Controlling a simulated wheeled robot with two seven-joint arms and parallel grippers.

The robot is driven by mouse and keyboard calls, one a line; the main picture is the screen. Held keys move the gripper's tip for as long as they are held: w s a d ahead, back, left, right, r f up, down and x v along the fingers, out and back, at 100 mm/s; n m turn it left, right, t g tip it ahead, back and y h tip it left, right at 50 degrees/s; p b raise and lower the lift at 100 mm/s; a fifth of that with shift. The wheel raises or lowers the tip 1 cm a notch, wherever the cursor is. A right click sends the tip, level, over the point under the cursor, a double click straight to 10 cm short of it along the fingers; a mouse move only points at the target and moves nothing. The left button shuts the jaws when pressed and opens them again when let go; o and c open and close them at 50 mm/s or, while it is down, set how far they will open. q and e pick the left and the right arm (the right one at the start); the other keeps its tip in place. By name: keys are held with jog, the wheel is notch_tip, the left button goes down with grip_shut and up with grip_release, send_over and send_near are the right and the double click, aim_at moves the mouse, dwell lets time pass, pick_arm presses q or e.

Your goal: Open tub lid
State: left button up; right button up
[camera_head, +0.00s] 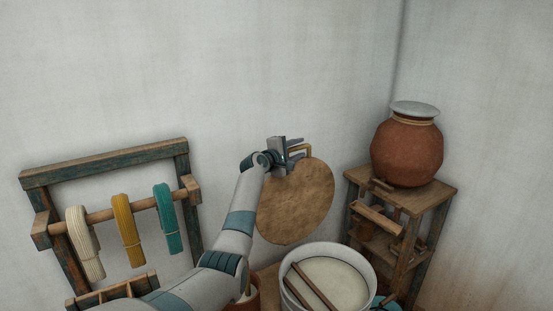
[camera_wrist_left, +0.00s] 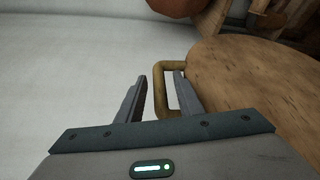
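The round wooden lid (camera_head: 297,205) stands tilted up on edge behind the white tub (camera_head: 368,262), against the pale wall side. The tub is uncovered and holds pale liquid, with two wooden sticks (camera_head: 314,286) across it. My left gripper (camera_head: 294,150) is at the lid's upper edge, by its brass-coloured handle (camera_head: 308,148). In the left wrist view, the fingers (camera_wrist_left: 160,95) are apart, with the handle's outer bar (camera_wrist_left: 160,85) between them. The lid's face (camera_wrist_left: 255,85) fills the right side there. Whether a finger touches the handle is unclear. My right gripper is out of view.
A wooden rack with cream, yellow and teal yarn hanks (camera_head: 127,230) is at left. A clay pot (camera_head: 406,155) with a grey cover sits on a wooden stand (camera_head: 447,190) at right. A reddish pot (camera_head: 254,303), partly hidden by my left arm, is beside the tub.

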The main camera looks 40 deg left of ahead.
pick_arm(q)
jog(key=s+r+b, duration=0.1)
jog(key=s+b, duration=0.3)
jog(key=s, duration=1.2)
jog(key=shift+s+d+r, duration=0.25)
jog(key=shift+s+r, duration=0.05)
jog(key=shift+r, duration=0.1)
jog(key=shift+r, duration=0.15)
